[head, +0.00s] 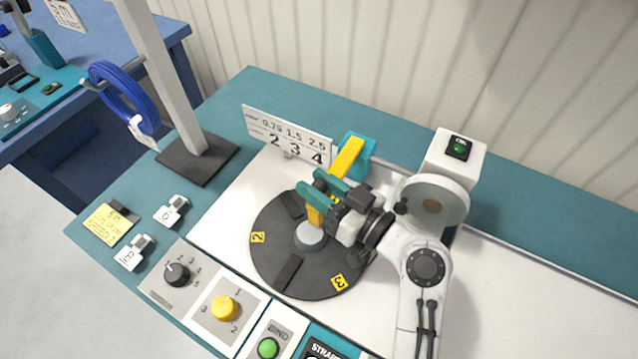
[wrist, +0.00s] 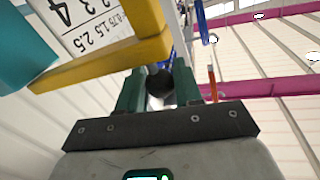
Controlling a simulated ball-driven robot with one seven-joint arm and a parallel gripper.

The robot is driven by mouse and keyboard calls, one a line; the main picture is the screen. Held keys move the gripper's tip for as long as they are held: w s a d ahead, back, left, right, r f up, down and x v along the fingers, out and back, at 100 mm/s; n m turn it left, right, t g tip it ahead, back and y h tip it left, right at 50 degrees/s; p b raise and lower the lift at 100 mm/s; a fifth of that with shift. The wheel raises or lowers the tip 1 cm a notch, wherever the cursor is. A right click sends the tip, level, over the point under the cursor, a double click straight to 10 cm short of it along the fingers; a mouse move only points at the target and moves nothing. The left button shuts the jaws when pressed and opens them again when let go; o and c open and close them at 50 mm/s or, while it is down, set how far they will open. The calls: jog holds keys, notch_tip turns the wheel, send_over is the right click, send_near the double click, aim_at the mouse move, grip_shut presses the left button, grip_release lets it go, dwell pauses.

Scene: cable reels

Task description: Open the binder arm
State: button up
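The binder arm is a yellow bar (head: 347,158) running from a teal block (head: 359,147) toward the turntable's centre, with a yellow part (head: 315,215) pointing down above the grey hub. In the wrist view the yellow bar (wrist: 100,65) forms a corner just beyond my fingertips. My gripper (head: 322,190), with green fingers, is at the arm's front end. In the wrist view a dark round knob (wrist: 158,82) fills the gap between the fingers of my gripper (wrist: 159,80), which looks shut on it. The knob's join to the yellow arm is hidden.
The dark turntable (head: 275,222) lies beneath. A number sign (head: 288,136) stands behind it. A control panel with a black dial (head: 177,274), yellow dial (head: 224,308) and green button (head: 268,348) is in front. A post with a blue cable coil (head: 122,97) stands at left.

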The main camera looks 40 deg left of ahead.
grip_shut()
jog(key=shift+r, duration=0.1)
